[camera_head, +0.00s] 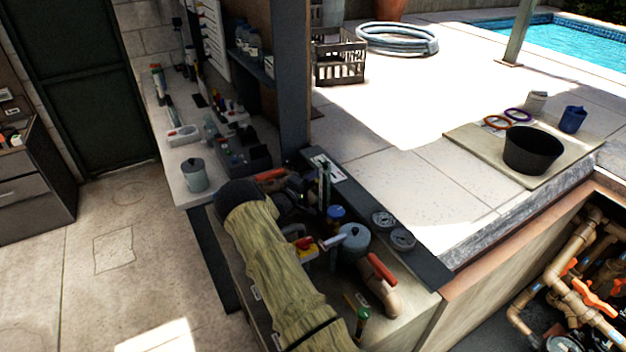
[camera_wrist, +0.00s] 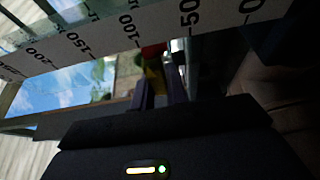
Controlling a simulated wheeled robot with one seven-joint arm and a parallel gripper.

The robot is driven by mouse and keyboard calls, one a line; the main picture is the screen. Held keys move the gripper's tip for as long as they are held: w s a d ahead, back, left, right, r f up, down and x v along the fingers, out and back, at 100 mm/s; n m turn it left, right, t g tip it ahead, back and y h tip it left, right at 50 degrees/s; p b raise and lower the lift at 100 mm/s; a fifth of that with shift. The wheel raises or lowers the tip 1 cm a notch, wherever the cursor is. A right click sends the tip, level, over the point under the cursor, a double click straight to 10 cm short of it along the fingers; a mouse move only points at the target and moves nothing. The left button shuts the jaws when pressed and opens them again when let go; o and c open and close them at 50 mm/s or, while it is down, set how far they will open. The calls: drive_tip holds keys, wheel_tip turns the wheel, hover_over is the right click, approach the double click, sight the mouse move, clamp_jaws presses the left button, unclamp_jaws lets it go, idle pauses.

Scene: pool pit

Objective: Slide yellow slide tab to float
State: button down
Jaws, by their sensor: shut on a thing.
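My gripper (camera_wrist: 161,88) shows in the wrist view as two dark fingers near the middle, seen from behind and in shadow. The yellow slide tab (camera_wrist: 155,74) shows as a small patch of yellow between the fingertips, and the fingers are shut on it. A red part (camera_wrist: 153,50) lies just beyond it. No "float" mark can be read, so the tab's position along its travel cannot be told. In the head view my arm reaches over the equipment bench, and the fingertips and the tab cannot be made out among the dark parts there.
A white scale strip (camera_wrist: 125,35) with black numbers crosses close above the fingers. In the head view a grey-lidded pot (camera_head: 353,240), an orange-handled pipe valve (camera_head: 381,270) and round gauges (camera_head: 402,239) crowd the bench. An open pipe pit (camera_head: 570,290) lies at the right.

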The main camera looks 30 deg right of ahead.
drive_tip(key=c, duration=1.4)
unclamp_jaws()
drive_tip(key=shift+r, duration=0.1)
wheel_tip(320, 180, up, 10)
drive_tip(key=b, duration=0.3)
drive_tip(key=shift+a, duration=0.15)
drive_tip(key=p+v, duration=0.6)
drive_tip(key=v, duration=1.4)
drive_tip(key=shift+f, duration=0.25)
idle(0.5)
